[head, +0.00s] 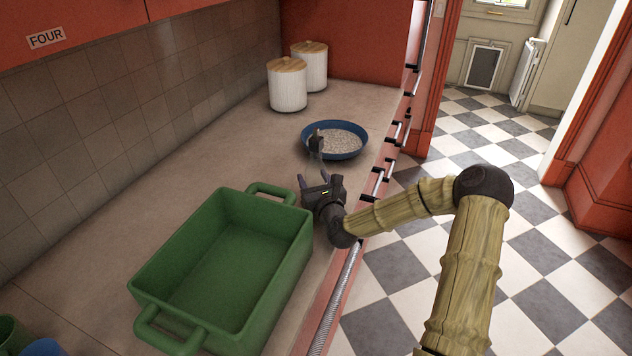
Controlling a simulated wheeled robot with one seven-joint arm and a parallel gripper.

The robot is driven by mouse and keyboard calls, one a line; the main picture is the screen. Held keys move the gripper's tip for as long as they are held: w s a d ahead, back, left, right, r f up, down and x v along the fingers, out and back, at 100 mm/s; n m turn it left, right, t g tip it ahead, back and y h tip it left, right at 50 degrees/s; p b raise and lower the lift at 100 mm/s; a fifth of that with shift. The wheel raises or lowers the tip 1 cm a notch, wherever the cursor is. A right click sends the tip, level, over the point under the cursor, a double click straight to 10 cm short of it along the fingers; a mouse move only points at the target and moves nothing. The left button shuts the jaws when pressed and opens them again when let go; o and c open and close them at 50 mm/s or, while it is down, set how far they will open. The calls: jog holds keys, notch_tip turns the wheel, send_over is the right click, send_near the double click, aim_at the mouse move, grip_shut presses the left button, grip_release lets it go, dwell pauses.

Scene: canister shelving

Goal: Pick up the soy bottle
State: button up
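A small slender object with a dark top and a pale grey, glassy lower part (316,143) shows on the counter, in front of the blue bowl. It looks like the soy bottle, but it is too small to be sure. My gripper (313,178) is low over the counter's right edge, just nearer than this object and pointing toward it. The object's lower end overlaps the gripper in the picture. I cannot tell whether it is between the fingers or beyond them, and the finger gap is unclear.
A blue bowl (361,153) of pale grains lies behind. Two white canisters with wooden lids (287,86) (318,67) stand further back. A large empty green crate (160,262) is close on the left. The counter (200,160) is clear along the tiled wall.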

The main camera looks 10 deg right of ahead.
aim_at(317, 153)
jog(key=shift+c, duration=1.2)
jog(key=shift+r, duration=0.15)
notch_tip(317, 153, up, 9)
jog(key=shift+s+r, duration=0.1)
jog(key=shift+r, duration=0.3)
jog(key=shift+r, duration=0.1)
